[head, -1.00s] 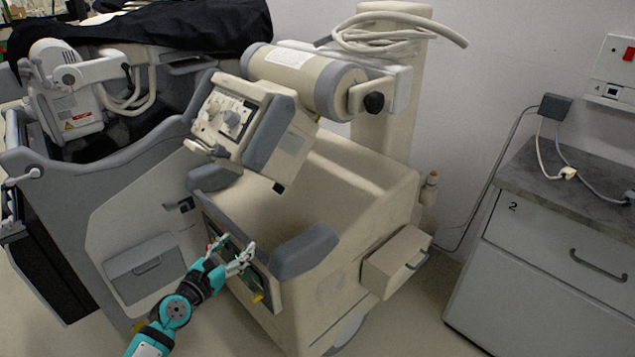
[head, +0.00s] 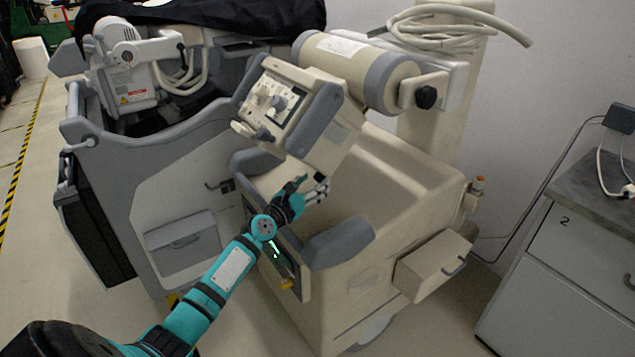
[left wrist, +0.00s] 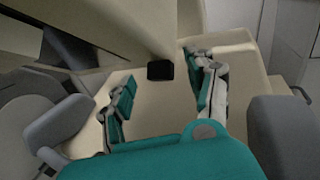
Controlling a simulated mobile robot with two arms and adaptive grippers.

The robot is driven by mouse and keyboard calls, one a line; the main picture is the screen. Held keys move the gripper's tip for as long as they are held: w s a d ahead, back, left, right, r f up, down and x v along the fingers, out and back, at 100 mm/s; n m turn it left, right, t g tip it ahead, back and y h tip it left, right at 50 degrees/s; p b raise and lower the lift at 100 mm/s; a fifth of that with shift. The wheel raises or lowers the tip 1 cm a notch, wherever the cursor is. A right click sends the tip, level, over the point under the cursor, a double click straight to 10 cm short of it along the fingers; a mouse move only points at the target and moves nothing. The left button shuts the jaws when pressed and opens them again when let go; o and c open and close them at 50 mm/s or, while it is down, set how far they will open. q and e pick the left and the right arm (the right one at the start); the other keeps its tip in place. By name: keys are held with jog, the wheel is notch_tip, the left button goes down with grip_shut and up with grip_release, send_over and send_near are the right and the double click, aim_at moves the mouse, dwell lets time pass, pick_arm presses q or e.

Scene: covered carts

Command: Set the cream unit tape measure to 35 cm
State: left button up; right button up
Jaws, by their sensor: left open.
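The cream unit (head: 400,190) stands in the middle of the head view, its boxy tube head (head: 335,137) tilted over the top tray. A small black block (left wrist: 160,70) sits at the lower edge of a cream part in the left wrist view. It may be the tape measure's end, but I cannot tell; no scale or drawn-out tape shows. My left gripper (head: 313,188) is open just below the tube head. In the left wrist view the spread fingers (left wrist: 160,87) lie either side of the block's line, apparently not touching it. My right gripper is not in view.
Grey bumpers (head: 340,244) flank the unit's front panel (head: 285,262), close to my left arm. A grey unit with a black cover (head: 200,22) stands at left. A drawer cabinet (head: 560,265) stands at right. Floor is free at far left.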

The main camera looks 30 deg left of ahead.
aim_at(319, 178)
pick_arm(q)
jog(key=shift+w, duration=1.3)
jog(key=shift+c, duration=0.2)
grip_shut()
jog(key=shift+d+f, duration=0.1)
